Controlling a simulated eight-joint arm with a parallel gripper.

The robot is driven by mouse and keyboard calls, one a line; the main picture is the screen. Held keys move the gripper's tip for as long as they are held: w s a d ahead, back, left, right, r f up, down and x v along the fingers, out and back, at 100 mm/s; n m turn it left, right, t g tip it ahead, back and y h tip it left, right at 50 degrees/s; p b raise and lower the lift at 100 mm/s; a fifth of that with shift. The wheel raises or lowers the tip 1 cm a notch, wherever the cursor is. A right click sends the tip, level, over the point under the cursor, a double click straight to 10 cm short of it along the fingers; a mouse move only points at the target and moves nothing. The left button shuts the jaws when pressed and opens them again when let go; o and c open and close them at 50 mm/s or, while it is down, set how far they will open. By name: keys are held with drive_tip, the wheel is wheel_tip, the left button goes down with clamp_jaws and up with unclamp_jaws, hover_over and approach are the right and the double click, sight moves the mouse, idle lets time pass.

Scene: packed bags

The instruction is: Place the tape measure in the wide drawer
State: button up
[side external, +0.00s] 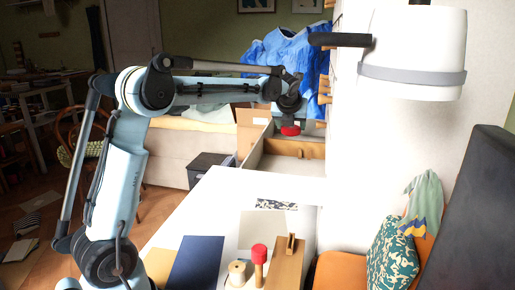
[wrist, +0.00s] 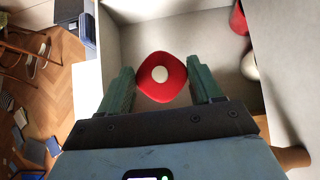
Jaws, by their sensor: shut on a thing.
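The tape measure (wrist: 161,92) is red and rounded, with a white disc in its middle. It sits between the two green fingers of my gripper (wrist: 163,82), which is shut on it. In the side external view the red tape measure (side external: 290,130) hangs below my gripper (side external: 291,119). It is held above an open wooden drawer (side external: 255,153) with a pale floor. The wrist view shows the pale drawer interior (wrist: 200,35) beneath it. The gap between tape measure and drawer floor is hard to judge.
A white tabletop (side external: 190,215) lies nearer the camera, with a dark blue mat (side external: 197,262), a red-topped peg (side external: 259,262) and a wooden block (side external: 286,265). A white cylinder (side external: 415,50) is at upper right. A red object (wrist: 238,20) shows at the wrist view's upper right.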

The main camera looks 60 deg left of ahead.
sight(290, 132)
drive_tip(key=shift+f, duration=2.25)
drive_tip(key=o, duration=1.1)
drive_tip(key=shift+f, duration=0.1)
drive_tip(key=v, duration=1.2)
